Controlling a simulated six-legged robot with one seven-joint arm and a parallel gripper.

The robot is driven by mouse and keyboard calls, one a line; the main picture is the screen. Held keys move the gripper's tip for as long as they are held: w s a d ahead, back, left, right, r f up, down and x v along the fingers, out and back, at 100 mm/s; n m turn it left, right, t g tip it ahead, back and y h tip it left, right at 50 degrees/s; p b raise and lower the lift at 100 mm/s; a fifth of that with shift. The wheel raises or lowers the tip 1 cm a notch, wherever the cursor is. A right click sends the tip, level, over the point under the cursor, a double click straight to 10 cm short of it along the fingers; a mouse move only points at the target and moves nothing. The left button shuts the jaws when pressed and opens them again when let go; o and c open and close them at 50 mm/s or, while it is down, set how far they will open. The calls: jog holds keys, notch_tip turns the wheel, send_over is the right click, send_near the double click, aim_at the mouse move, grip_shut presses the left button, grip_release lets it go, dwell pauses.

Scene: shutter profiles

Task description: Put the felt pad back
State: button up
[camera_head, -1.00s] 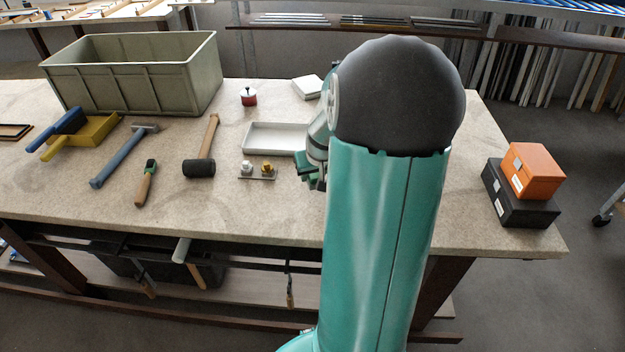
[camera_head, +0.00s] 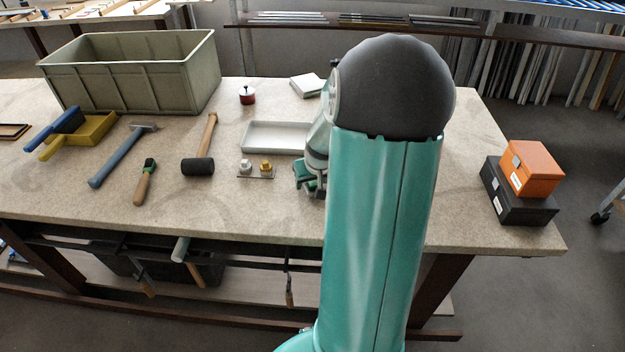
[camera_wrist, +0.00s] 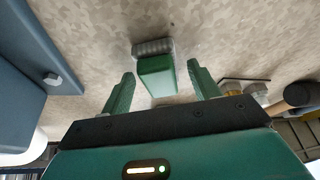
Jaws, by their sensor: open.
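A small green block with a grey, ribbed strip along its far end, which looks like the felt pad (camera_wrist: 157,76), lies on the stone-like tabletop in the wrist view. My gripper (camera_wrist: 160,72) is open, with one green finger on each side of the block and a visible gap on both sides. I cannot tell how far the fingertips are above the table. In the head view my gripper (camera_head: 308,180) shows only partly, beside my arm and right of a small plate with a silver and a brass knob (camera_head: 256,171). The pad is hidden there.
A white tray (camera_head: 247,137) lies behind the knobs. A large bin (camera_head: 130,80) stands at the back left. Stacked boxes (camera_head: 530,170) stand right.

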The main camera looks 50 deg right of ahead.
jog(key=v, duration=1.2)
jog(key=a+r+n, duration=0.1)
jog(key=a+r, duration=0.2)
jog(key=a, duration=0.6)
jog(key=a+r+n, duration=0.2)
jog(key=a+r, duration=0.2)
jog(key=a, duration=0.4)
jog(key=s+a+r+n+y, duration=0.1)
jog(key=s+a, duration=0.2)
jog(key=a, duration=0.4)
jog(key=s+a+r+n+t+y, duration=0.1)
jog(key=s+a, duration=0.3)
jog(key=a, duration=0.4)
jog(key=shift+s+r+n+t, duration=0.2)
jog(key=shift+s+n+t, duration=0.1)
jog(key=shift+n, duration=0.1)
jog(key=shift+d, duration=0.1)
